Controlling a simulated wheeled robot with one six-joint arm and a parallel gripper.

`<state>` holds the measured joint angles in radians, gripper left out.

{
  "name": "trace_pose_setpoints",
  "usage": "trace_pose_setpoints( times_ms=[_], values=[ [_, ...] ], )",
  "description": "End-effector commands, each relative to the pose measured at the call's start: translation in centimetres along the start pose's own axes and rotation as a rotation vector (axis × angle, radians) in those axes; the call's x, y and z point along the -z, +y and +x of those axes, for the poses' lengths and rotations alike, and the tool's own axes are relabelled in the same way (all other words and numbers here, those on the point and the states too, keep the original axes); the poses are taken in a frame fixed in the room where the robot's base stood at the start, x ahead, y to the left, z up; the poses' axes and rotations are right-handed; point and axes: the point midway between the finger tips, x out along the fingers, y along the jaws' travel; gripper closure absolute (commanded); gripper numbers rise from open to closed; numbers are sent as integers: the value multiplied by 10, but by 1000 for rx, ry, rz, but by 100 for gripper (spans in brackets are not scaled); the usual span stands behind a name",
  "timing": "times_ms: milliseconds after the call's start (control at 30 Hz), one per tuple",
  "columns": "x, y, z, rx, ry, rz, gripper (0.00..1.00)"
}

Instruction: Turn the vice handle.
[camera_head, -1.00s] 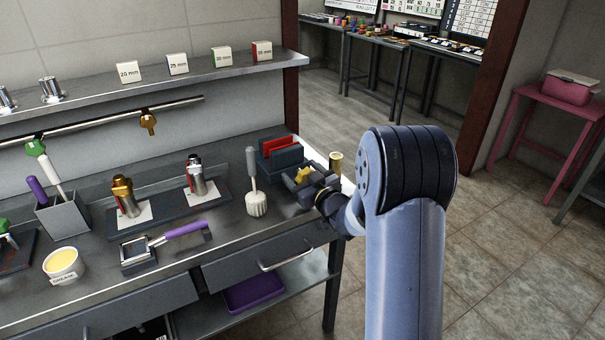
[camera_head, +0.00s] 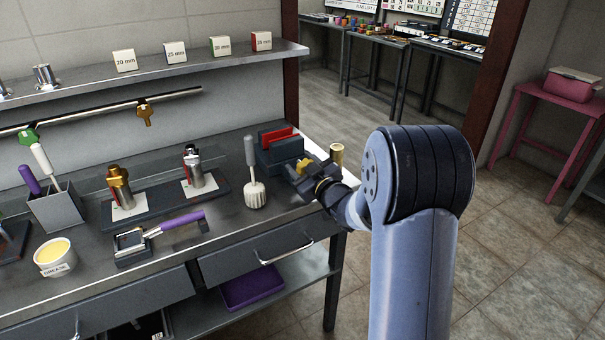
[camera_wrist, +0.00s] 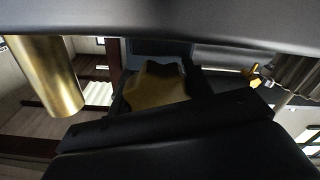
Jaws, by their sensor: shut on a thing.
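The vice (camera_head: 283,152) is a dark blue-grey block at the right end of the bench, with a red piece (camera_head: 277,135) upright in it. Its yellow, lobed handle (camera_head: 303,166) is on the near right side. My gripper (camera_head: 310,178) is at the handle and shut on it. In the wrist view the handle (camera_wrist: 157,87) lies between my dark fingers, which hide part of it. The handle's far side and shaft are hidden.
A brass cylinder (camera_head: 337,153) stands just right of my gripper, and shows large at left in the wrist view (camera_wrist: 50,76). A grey-handled brush (camera_head: 254,190) stands left of the vice. The bench's right edge is close; open floor lies beyond.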

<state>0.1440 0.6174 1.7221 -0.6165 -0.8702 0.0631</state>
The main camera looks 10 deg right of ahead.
Motion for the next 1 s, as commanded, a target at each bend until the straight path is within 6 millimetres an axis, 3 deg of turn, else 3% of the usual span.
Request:
trace_pose_setpoints(
  times_ms=[300,700,733,1000],
  values=[
    [-3,-2,0,1,0,-203,75],
    [-3,-1,-1,2,-9,-232,75],
    [-4,-1,-1,2,-9,-231,51],
    [-6,-3,-1,6,-13,-228,31]
  ],
)
